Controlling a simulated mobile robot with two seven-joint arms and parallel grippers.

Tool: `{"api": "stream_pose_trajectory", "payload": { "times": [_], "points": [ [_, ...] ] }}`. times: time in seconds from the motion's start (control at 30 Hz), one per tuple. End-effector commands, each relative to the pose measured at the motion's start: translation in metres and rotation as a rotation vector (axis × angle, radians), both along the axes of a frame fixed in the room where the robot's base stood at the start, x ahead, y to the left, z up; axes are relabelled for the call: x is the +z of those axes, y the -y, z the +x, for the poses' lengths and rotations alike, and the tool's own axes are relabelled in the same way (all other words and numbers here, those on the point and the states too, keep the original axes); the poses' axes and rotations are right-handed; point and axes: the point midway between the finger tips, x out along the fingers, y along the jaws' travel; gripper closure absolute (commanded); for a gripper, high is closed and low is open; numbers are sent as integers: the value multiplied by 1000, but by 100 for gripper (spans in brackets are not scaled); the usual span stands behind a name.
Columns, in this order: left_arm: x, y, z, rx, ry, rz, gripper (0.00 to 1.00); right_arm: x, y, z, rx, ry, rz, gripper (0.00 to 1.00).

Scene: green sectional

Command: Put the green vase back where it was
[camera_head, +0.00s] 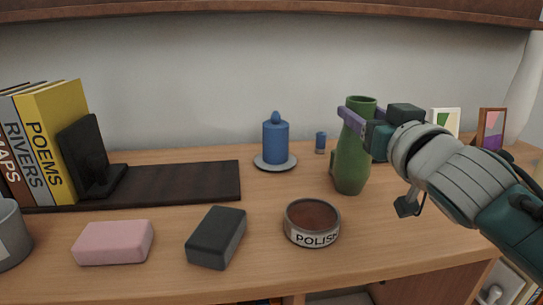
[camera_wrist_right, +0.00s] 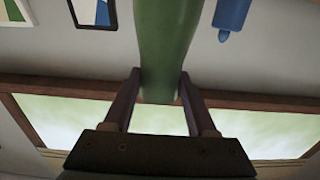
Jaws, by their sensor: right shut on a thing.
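The green vase (camera_head: 352,165) stands nearly upright, slightly tilted, at the right of the wooden shelf top. I cannot tell if its base touches the wood or hangs just above it. My right gripper (camera_head: 354,121) is shut on the vase near its neck, coming in from the right. In the right wrist view, the vase (camera_wrist_right: 166,45) passes between the two fingers (camera_wrist_right: 160,100). My left gripper is not in view.
A polish tin (camera_head: 312,222), dark block (camera_head: 217,238) and pink block (camera_head: 114,242) lie in front. A blue candle (camera_head: 275,142) on a saucer and a small blue cup (camera_head: 321,143) stand behind. Picture frames (camera_head: 491,129) and a white vase (camera_head: 526,90) are at right, books (camera_head: 50,140) at left.

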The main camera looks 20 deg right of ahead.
Motion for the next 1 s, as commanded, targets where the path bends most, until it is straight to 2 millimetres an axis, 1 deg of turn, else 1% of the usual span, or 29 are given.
{"api": "stream_pose_trajectory", "payload": {
  "times": [0.03,0.2,0.57,0.6,0.83,1.0],
  "points": [
    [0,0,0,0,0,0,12,0,0,0,0,0,0,82],
    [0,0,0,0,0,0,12,0,0,0,0,0,0,100],
    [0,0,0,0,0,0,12,0,0,0,0,0,0,100],
    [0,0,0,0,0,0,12,3,0,0,2,7,-2,100],
    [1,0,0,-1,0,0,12,4,0,0,2,7,-2,100],
    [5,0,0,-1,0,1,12,15,0,1,1,9,-3,100]
  ]
}}
